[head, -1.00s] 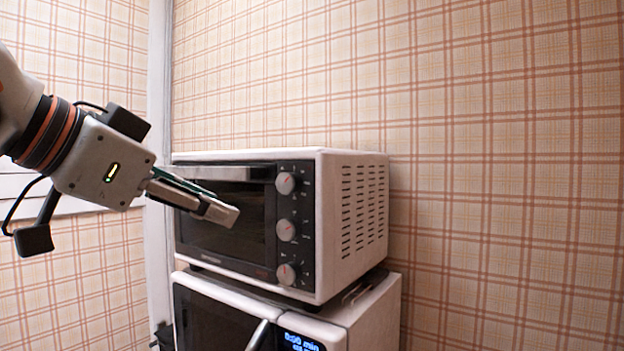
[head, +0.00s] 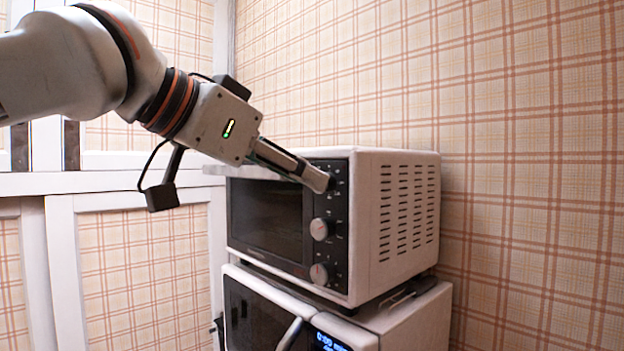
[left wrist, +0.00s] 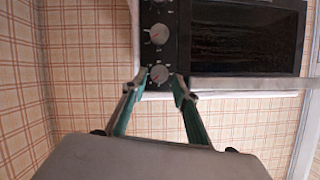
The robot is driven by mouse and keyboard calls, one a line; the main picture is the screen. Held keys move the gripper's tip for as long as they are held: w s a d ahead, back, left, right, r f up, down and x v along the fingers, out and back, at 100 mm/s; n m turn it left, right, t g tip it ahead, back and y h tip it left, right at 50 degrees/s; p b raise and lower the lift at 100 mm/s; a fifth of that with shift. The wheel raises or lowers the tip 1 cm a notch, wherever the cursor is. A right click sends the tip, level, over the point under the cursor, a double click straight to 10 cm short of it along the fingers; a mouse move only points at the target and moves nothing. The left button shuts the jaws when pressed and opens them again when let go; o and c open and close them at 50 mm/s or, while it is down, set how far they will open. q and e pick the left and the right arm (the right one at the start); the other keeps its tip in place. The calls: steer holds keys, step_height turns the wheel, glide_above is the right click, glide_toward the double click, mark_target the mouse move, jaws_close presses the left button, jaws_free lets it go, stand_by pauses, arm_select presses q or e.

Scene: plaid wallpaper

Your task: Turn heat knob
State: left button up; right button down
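A white toaster oven (head: 395,215) has a black panel with round grey knobs in a column. The middle knob (head: 320,229) and bottom knob (head: 320,273) show in the head view. Which one is the heat knob I cannot read. My left gripper (head: 322,182) is at the top of the panel and hides the top knob there. In the left wrist view, which shows the oven upside down, the top knob (left wrist: 160,74) lies between the two spread fingertips of my left gripper (left wrist: 160,82). Contact is not visible. My right gripper is out of view.
The oven stands on a white microwave (head: 400,322) with a lit display and a curved handle (head: 290,334). The dark oven door (head: 265,215) is shut, left of the panel. A plaid wall (head: 530,180) is close on the right.

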mark_target(331, 185)
arm_select(q)
steer(key=shift+x, duration=1.45)
steer(key=shift+s, duration=0.1)
jaws_close()
steer(key=shift+d, duration=0.1)
